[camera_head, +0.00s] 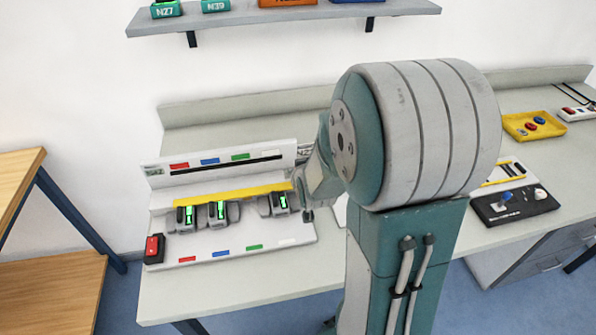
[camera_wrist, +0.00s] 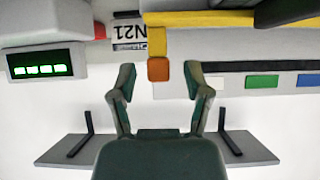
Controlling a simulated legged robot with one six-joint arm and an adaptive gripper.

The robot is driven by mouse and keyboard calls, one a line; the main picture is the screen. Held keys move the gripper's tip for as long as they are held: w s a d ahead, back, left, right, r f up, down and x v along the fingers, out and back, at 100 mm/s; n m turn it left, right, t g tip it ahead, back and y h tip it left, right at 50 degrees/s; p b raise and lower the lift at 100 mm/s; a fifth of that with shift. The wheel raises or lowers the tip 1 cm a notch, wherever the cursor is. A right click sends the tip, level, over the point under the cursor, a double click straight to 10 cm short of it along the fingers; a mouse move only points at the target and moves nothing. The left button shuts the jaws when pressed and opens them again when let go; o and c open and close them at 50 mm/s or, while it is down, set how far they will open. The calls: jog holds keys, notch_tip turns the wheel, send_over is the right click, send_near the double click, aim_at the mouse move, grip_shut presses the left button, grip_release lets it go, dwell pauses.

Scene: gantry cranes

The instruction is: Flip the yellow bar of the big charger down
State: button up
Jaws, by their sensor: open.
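The big charger (camera_head: 285,241) is a white unit on the left part of the bench. Its yellow bar (camera_head: 232,195) runs lengthwise above several devices with green lights. In the wrist view the yellow bar (camera_wrist: 200,19) crosses the top, and a short yellow arm (camera_wrist: 157,42) with an orange end (camera_wrist: 158,69) extends from it. My gripper (camera_wrist: 160,70) is open, with a finger on each side of the orange end; contact is not visible. In the head view my gripper (camera_head: 307,208) is at the charger's right end, partly hidden by my arm.
A red switch (camera_head: 154,247) sits at the charger's front left corner. A shelf (camera_head: 290,14) hangs on the wall above. A black control box (camera_head: 512,203) and a yellow button tray (camera_head: 533,125) are on the bench right of my arm. A wooden table (camera_head: 45,230) stands at left.

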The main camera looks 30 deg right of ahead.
notch_tip(320, 180, up, 10)
dwell(0.6)
jog(key=s+a+r+n+g+y, duration=0.1)
jog(key=s+a+r+g, duration=0.1)
jog(key=s+a, duration=0.4)
jog(key=s+a+r+n+g+y, duration=0.2)
jog(key=s+a, duration=0.5)
jog(key=s, duration=0.9)
jog(key=shift+a+r+g, duration=0.15)
jog(key=shift+r+g, duration=0.3)
jog(key=shift+g, duration=0.05)
